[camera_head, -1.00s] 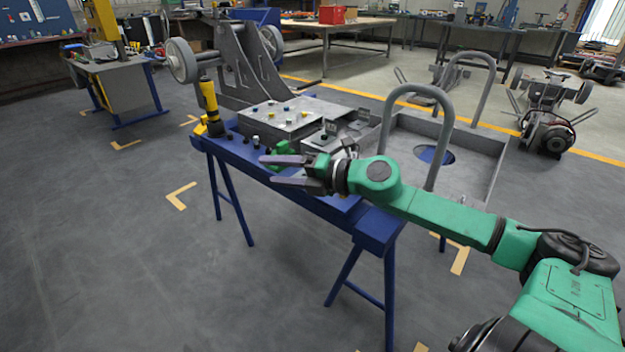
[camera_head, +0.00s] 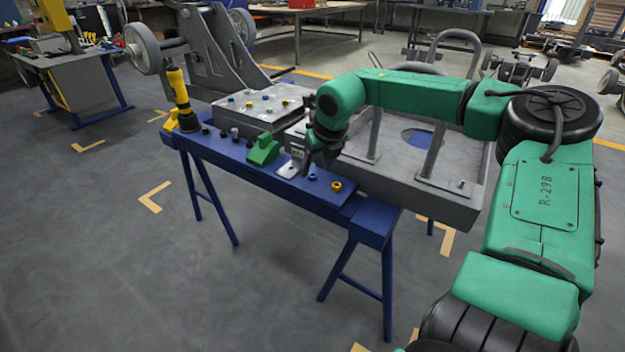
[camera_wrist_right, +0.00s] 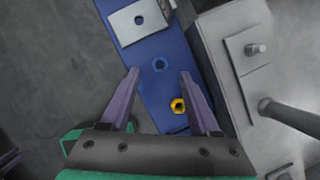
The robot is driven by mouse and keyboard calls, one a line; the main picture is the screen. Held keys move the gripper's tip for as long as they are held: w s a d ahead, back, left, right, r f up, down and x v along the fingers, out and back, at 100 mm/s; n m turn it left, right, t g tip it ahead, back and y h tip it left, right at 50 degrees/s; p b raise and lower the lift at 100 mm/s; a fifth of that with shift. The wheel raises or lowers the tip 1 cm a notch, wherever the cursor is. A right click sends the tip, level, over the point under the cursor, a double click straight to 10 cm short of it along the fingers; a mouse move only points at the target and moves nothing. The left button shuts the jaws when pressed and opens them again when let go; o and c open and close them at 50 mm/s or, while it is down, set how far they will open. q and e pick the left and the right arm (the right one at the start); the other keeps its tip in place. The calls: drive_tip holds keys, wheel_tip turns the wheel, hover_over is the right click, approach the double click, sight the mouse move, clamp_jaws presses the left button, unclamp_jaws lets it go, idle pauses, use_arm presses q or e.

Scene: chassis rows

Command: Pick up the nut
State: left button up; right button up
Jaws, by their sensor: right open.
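My left gripper is not in view.
A metal plate with a hole (camera_wrist_right: 138,20) lies just beyond the blue nut. A green block (camera_head: 263,150) and a yellow-black tool (camera_head: 180,95) stand farther left. A grey chassis tray (camera_head: 450,205) with upright tube handles borders the bench on the right.

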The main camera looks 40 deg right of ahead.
sight(313, 177)
drive_tip(key=x, duration=0.3)
drive_tip(key=shift+r, duration=0.1)
clamp_jaws()
drive_tip(key=shift+r, duration=0.1)
